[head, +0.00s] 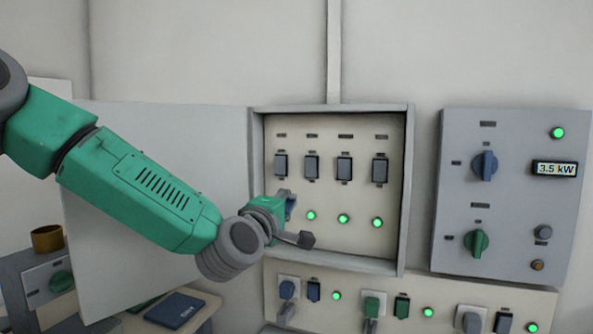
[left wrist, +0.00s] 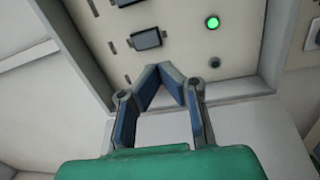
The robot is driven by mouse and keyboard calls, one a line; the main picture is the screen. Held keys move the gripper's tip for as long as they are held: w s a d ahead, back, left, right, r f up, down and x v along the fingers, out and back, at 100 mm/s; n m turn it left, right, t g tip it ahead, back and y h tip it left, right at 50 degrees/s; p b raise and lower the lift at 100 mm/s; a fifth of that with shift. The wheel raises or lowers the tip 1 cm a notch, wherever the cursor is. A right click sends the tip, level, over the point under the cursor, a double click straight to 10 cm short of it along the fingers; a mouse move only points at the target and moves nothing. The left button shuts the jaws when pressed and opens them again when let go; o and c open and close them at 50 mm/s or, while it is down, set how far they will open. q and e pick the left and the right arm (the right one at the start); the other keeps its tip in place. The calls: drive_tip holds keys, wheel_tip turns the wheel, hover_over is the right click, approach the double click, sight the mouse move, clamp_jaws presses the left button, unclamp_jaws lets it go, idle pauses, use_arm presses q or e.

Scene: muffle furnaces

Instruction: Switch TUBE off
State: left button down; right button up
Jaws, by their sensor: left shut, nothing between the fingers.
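An open wall cabinet (head: 393,245) holds a row of dark switches; the leftmost switch (head: 281,164) is beside others. Their small labels are too blurred to read, so I cannot tell which is TUBE. My left gripper (head: 291,203) is in front of the cabinet's lower left, below the leftmost switch, and covers the spot under it. In the left wrist view its blue fingertips (left wrist: 160,70) meet, shut and empty, near a dark switch (left wrist: 147,39). Beyond them a green lamp (left wrist: 212,22) is lit and a lamp nearer the cabinet's end (left wrist: 215,62) is dark. My right gripper is out of view.
Three lit green lamps (head: 343,218) show below the switches. The cabinet's door (head: 150,240) stands open to the left, behind my arm. A grey box with knobs (head: 508,200) reading 3.5 kW is right. A strip with plugs and switches (head: 450,292) runs below.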

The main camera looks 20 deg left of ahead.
use_arm(q)
wheel_tip(320, 180, up, 4)
drive_tip(key=shift+a+f+n+t+y, duration=0.1)
drive_tip(key=shift+f+n+t+y, duration=0.25)
drive_tip(key=shift+n, duration=0.25)
drive_tip(key=p, duration=0.3)
approach(310, 163)
drive_tip(key=w, duration=0.8)
drive_tip(key=shift+r, duration=0.4)
